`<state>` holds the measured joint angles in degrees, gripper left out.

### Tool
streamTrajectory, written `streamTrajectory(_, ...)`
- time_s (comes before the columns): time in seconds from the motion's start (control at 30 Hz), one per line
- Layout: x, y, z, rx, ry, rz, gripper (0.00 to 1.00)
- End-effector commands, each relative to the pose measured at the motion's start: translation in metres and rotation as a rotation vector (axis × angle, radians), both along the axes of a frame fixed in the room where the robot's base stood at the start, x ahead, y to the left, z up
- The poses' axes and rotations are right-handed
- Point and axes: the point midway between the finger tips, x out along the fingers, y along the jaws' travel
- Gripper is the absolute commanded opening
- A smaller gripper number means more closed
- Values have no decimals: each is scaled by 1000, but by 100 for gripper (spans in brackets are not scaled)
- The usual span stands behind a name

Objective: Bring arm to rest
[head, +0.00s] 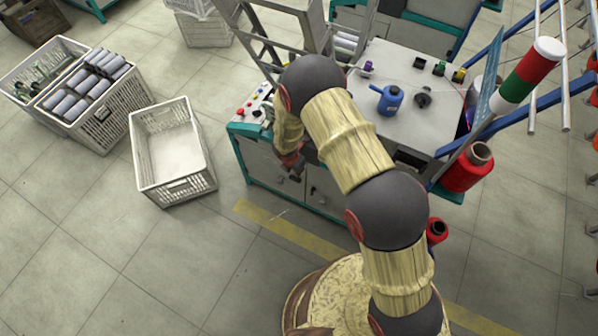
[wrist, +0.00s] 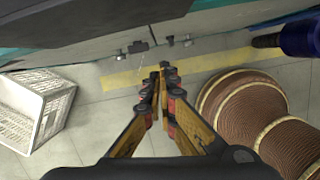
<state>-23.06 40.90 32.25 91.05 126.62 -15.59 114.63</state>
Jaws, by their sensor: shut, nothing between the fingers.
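My gripper (wrist: 162,72) is shut and empty in the wrist view, its two fingers meeting over the tiled floor and the yellow floor stripe. In the head view my gripper (head: 290,165) hangs beside the front of the winding machine (head: 262,165), partly hidden by my own arm. My arm is bent, reaching up from its base and over to the machine's left front. I cannot tell from the head view whether the fingertips touch the machine's front.
An empty white crate (head: 139,150) stands on the floor left of the machine. Crates with grey bobbins (head: 98,87) stand farther left. A red spool (head: 467,168) is at the machine's right. The floor at lower left is clear.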

Motion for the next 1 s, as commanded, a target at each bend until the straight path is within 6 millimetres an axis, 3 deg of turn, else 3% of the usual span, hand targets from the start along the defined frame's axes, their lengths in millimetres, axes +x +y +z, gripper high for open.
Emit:
streamTrajectory(0.2,-4,2,17,-1,1,1,0)
streamTrajectory(0.5,-5,3,18,-3,2,9,0)
streamTrajectory(0.67,-2,10,18,0,12,141,0)
streamTrajectory(0.77,3,25,17,11,8,377,0)
streamTrajectory(0.9,-12,51,14,21,14,863,0)
streamTrajectory(1.0,-22,77,36,30,-24,1259,0)
